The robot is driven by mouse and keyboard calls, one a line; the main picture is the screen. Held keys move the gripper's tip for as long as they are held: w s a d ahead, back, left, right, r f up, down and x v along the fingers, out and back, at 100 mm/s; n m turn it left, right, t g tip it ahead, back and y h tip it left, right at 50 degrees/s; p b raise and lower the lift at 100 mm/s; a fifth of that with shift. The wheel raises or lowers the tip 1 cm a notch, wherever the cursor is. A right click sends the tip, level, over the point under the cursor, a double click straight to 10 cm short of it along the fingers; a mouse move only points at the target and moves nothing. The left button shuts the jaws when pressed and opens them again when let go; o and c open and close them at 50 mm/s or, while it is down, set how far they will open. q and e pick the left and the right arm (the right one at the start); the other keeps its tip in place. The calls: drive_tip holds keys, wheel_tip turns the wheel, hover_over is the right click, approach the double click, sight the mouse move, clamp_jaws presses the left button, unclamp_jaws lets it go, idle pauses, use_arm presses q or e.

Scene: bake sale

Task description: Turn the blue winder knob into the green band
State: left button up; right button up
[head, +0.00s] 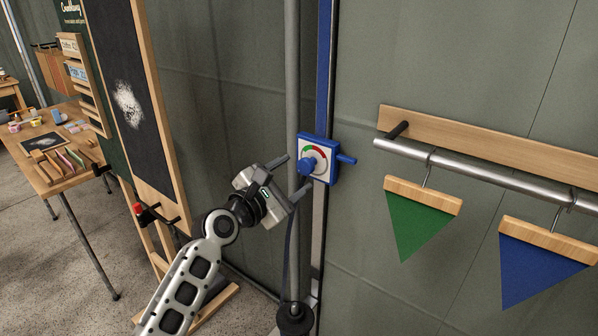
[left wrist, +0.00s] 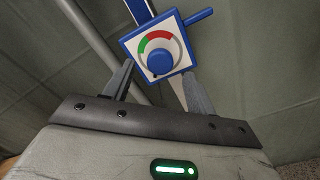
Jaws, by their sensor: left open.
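The winder is a blue box (head: 318,159) with a white dial face, mounted by the grey pole. Its round blue knob (head: 307,165) sits on the dial. In the left wrist view the knob (left wrist: 159,62) is seen near face-on, with a green band (left wrist: 143,46) at its upper left and a red band (left wrist: 160,35) above it. I cannot tell clearly where the knob's pointer is. My left gripper (head: 296,176) is open in front of the winder. Its fingers (left wrist: 159,85) stand apart, below and to either side of the knob, with nothing between them. My right gripper is out of view.
A grey vertical pole (head: 292,80) stands close to the left of the winder. A blue handle (head: 346,159) sticks out to its right. A metal rail (head: 480,174) with green and blue pennants (head: 418,222) is at the right. A chalkboard (head: 135,110) and a table (head: 45,185) are at the left.

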sight(304, 168)
use_arm(q)
drive_tip(key=shift+w+d, duration=0.45)
drive_tip(key=shift+w, duration=0.15)
drive_tip(key=shift+w+d, duration=0.45)
drive_tip(key=shift+w, duration=0.15)
drive_tip(key=shift+c, duration=0.3)
drive_tip(key=c, duration=0.9)
drive_tip(key=shift+c, duration=0.2)
drive_tip(key=shift+m, duration=0.4)
